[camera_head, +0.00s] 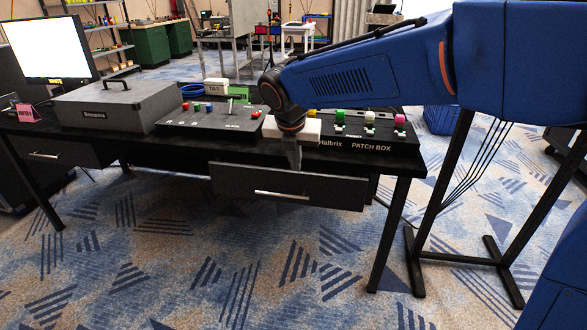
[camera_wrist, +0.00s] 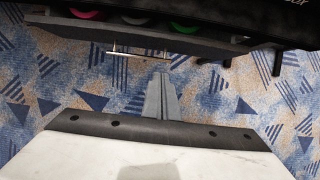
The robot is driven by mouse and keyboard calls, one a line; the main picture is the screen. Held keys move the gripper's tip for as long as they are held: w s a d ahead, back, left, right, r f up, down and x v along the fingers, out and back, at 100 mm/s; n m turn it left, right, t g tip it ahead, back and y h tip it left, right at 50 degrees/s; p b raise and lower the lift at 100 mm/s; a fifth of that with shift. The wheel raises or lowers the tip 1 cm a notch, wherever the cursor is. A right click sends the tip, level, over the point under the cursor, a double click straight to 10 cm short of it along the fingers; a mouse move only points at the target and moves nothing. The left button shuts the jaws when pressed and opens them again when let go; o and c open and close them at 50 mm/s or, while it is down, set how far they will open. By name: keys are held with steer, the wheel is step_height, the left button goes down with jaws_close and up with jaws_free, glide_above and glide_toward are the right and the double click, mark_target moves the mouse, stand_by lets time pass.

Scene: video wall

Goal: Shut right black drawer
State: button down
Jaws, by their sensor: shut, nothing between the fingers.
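The right black drawer (camera_head: 235,180) hangs under the front of the black table and is pulled out, with a pale bar handle (camera_head: 282,195) on its front. In the wrist view the drawer front (camera_wrist: 215,45) crosses the upper part, with its handle (camera_wrist: 138,53) below the edge.
The black table (camera_head: 395,160) carries a grey case (camera_head: 105,105), a control panel (camera_head: 210,118) and a patch box (camera_head: 365,128). A left drawer (camera_head: 60,152) sits under it. A table leg (camera_head: 390,235) stands right of the open drawer. The carpet in front is clear.

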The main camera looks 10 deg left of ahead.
mark_target(300, 173)
steer(key=x, duration=0.3)
steer(key=w+x, duration=0.1)
steer(key=x, duration=0.3)
steer(key=w+r+x, duration=0.1)
steer(key=x, duration=0.3)
steer(key=shift+w+d, duration=0.1)
steer(key=shift+w, duration=0.65)
